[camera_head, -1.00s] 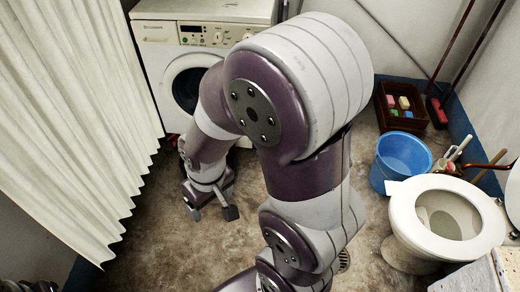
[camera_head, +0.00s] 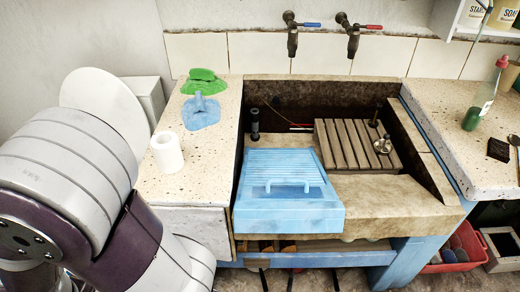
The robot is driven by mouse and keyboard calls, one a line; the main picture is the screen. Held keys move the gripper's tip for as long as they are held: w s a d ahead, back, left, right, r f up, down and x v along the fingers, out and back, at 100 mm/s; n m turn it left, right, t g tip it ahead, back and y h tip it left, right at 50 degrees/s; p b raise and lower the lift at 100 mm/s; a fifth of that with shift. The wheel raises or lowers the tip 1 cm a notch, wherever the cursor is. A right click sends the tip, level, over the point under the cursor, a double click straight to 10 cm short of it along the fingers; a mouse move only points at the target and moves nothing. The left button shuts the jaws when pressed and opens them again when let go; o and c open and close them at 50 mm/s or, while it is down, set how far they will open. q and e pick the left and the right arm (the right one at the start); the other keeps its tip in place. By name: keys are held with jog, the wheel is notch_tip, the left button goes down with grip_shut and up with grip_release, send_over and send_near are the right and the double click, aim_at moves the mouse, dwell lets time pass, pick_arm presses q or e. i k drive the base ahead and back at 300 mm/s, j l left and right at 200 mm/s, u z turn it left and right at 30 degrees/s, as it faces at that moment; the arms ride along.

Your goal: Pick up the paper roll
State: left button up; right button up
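The paper roll (camera_head: 167,153) is white and stands upright on the speckled stone counter (camera_head: 208,160), near its front left edge. Its round top with the hole faces up. My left arm fills the lower left of the head view, with a bulky joint just left of the roll and apart from it in the picture. My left gripper is outside the picture. My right arm and gripper do not show.
Green (camera_head: 203,80) and blue (camera_head: 200,111) cloths lie behind the roll. The stone trough (camera_head: 420,205) to the right holds a blue washboard (camera_head: 288,190) and a slatted wooden rack (camera_head: 350,145). A green bottle (camera_head: 478,110) stands on the right counter (camera_head: 455,105).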

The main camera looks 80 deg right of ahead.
aim_at(168, 152)
jog(key=z, duration=2.25)
jog(key=i+j, duration=0.4)
jog(key=j, duration=0.25)
